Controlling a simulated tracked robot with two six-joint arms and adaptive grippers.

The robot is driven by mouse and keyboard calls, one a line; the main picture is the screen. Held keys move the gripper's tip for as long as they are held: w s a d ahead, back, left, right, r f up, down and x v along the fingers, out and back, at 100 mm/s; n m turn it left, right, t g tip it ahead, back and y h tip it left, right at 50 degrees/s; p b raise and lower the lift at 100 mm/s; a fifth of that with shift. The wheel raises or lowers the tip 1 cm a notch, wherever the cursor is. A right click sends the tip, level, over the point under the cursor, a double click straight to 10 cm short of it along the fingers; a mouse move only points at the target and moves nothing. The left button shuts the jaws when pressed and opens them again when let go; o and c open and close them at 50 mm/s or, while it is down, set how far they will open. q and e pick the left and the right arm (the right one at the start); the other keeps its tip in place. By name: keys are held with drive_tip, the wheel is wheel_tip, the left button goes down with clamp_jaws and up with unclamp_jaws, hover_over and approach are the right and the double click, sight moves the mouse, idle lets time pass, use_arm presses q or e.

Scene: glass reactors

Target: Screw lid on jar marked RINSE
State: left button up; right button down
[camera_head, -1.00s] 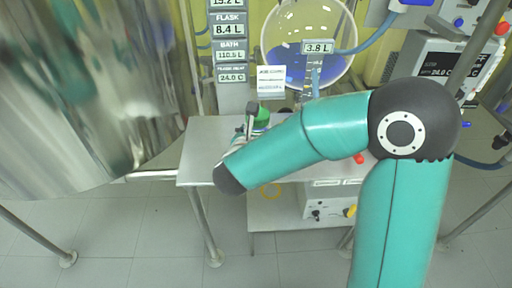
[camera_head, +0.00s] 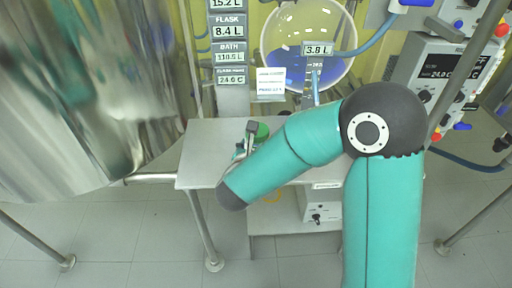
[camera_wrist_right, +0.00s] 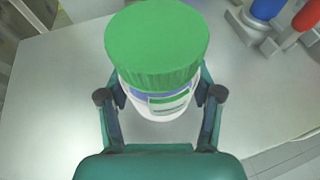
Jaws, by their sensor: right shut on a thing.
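A white jar (camera_wrist_right: 160,108) with a green lid (camera_wrist_right: 157,45) on top stands between the fingers of my right gripper (camera_wrist_right: 161,95) in the right wrist view. The fingers are shut on the jar's sides, below the lid. The jar's label has green and blue parts, but I cannot read its marking. In the head view the lid (camera_head: 262,132) shows beside the right gripper (camera_head: 248,142), over the metal table; my forearm hides most of the jar. I cannot tell how tightly the lid sits. My left gripper is not in view.
The grey table (camera_head: 205,155) has bare room on its left. A round glass flask (camera_head: 335,45) with blue liquid stands behind it. A large shiny steel vessel (camera_head: 75,100) fills the left. Blue and red fittings (camera_wrist_right: 266,10) lie at the table's far right in the wrist view.

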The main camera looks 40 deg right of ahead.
drive_tip(key=shift+f, duration=0.1)
drive_tip(key=shift+c, duration=1)
unclamp_jaws()
drive_tip(key=shift+r, duration=0.2)
drive_tip(key=v, duration=1.2)
drive_tip(key=shift+p, duration=0.35)
